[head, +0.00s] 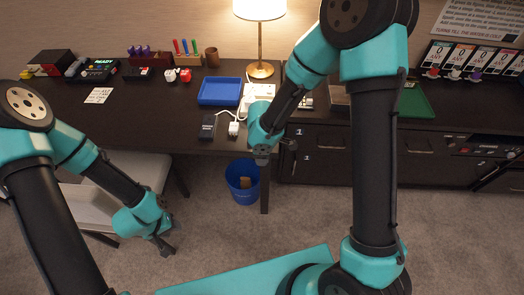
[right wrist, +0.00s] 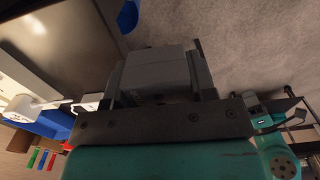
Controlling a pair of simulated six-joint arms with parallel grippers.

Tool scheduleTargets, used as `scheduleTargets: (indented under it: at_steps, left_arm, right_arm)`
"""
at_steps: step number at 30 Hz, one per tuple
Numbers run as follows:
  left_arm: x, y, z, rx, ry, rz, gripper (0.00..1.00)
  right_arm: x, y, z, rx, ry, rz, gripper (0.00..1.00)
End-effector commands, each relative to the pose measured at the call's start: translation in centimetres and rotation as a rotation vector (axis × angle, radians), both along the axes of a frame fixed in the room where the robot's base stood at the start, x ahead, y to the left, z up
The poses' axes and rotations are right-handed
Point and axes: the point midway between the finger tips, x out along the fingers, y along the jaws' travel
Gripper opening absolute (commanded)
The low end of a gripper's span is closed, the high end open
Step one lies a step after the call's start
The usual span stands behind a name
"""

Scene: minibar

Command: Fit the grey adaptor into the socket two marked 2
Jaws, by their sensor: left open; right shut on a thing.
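In the right wrist view, the grey adaptor (right wrist: 155,73) is a boxy block held between the fingers of my right gripper (right wrist: 160,78). In the head view, my right gripper (head: 277,152) is just off the table's front edge, and the adaptor cannot be made out there. A white socket unit (head: 258,91) lies on the table by the lamp, partly hidden by my right arm; its socket numbers are too small to read. My left gripper (head: 167,247) is open and empty, low over the floor at the left; it also shows in the right wrist view (right wrist: 290,110).
A white plug (head: 234,129) with a cable and a black box (head: 208,127) lie near the table's front edge. A blue tray (head: 219,91) lies behind them. A lamp (head: 260,70) stands beside the sockets. A blue bin (head: 242,187) stands on the floor below.

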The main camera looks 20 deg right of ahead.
Motion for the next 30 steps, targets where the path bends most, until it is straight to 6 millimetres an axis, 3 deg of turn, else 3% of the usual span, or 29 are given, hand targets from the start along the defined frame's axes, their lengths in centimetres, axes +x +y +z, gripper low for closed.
scheduleTargets:
  at_steps: [4, 8, 18, 23, 30]
  left_arm:
    - [0.0, 0.0, 0.0, 0.000, 0.000, 0.000, 0.43]
    - [0.0, 0.0, 0.0, 0.000, 0.000, 0.000, 0.43]
    - [0.0, 0.0, 0.0, 0.000, 0.000, 0.000, 0.43]
    - [0.0, 0.0, 0.0, 0.000, 0.000, 0.000, 0.43]
    - [0.0, 0.0, 0.0, 0.000, 0.000, 0.000, 0.43]
  right_arm:
    - [1.4, -0.4, -0.1, -0.005, -0.006, -0.085, 0.25]
    - [4.4, -1.6, -0.3, -0.014, -0.016, -0.286, 0.25]
    - [13.5, -5.9, -0.9, -0.008, -0.016, -1.034, 0.25]
    - [15.2, -6.8, -1.1, 0.000, -0.004, -1.213, 0.25]
    - [15.4, -7.0, -1.0, 0.001, -0.001, -1.242, 0.25]
